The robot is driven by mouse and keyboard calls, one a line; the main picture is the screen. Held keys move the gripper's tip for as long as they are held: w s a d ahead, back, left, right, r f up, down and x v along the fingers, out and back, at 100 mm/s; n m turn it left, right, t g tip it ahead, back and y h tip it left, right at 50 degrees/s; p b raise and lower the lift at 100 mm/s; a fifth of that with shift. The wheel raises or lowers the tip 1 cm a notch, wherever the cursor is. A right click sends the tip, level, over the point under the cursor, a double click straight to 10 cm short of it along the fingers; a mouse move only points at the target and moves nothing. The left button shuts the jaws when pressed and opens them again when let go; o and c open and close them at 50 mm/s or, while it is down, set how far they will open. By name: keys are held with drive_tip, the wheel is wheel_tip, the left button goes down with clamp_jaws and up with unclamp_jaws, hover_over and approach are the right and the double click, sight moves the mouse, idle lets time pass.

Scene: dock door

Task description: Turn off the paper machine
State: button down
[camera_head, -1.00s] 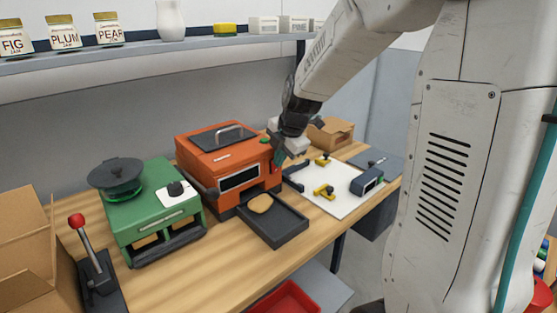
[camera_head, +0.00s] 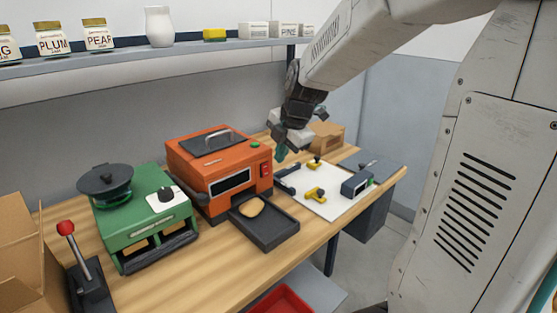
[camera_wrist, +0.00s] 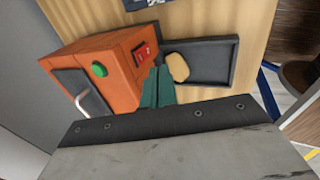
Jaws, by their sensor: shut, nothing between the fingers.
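An orange machine (camera_head: 205,150) with a dark lid and handle stands mid-bench; I cannot read any label naming it the paper machine. Its front has a red switch (camera_head: 265,170), and its top has a green button (camera_head: 255,144). The wrist view also shows the red switch (camera_wrist: 142,53) and green button (camera_wrist: 99,69). The switch's position is too small to tell. My gripper (camera_head: 281,154) is shut and empty, right of the switch and slightly above it, apparently apart. Its teal fingers (camera_wrist: 158,86) point toward the machine's switch side in the wrist view.
A dark tray (camera_head: 281,237) holding a tan lump sits before the orange machine. A green machine (camera_head: 150,225) with a knob and pot stands left, beside a red-knobbed lever (camera_head: 80,255). A white board (camera_head: 320,206) with yellow parts lies right. A shelf (camera_head: 220,43) runs above.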

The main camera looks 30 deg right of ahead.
drive_tip(key=w+v, duration=0.1)
drive_tip(key=v, duration=0.6)
drive_tip(key=shift+r, duration=0.3)
drive_tip(key=shift+w+a, duration=0.1)
